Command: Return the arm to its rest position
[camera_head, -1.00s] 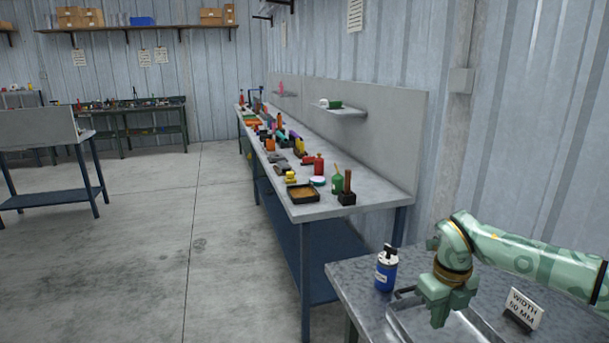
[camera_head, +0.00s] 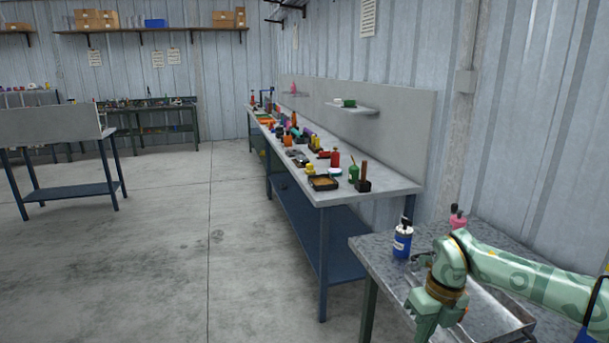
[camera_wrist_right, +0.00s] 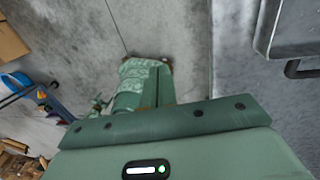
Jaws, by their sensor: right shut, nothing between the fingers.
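My right arm, pale green, comes in from the right in the head view, over the near metal table (camera_head: 375,250). Its gripper (camera_head: 426,330) points down beside the left end of a grey metal tray (camera_head: 522,318). The gripper is shut and holds nothing. In the right wrist view the green gripper housing fills the bottom, and its fingertips are hidden. The tray also shows there at the upper right (camera_wrist_right: 285,28). My left gripper is not in view.
A blue bottle (camera_head: 402,240) stands on the near table behind the gripper, with a pink bottle (camera_head: 457,219) to its right. A long workbench (camera_head: 395,187) with many small items runs along the wall. Open concrete floor (camera_head: 170,260) lies to the left.

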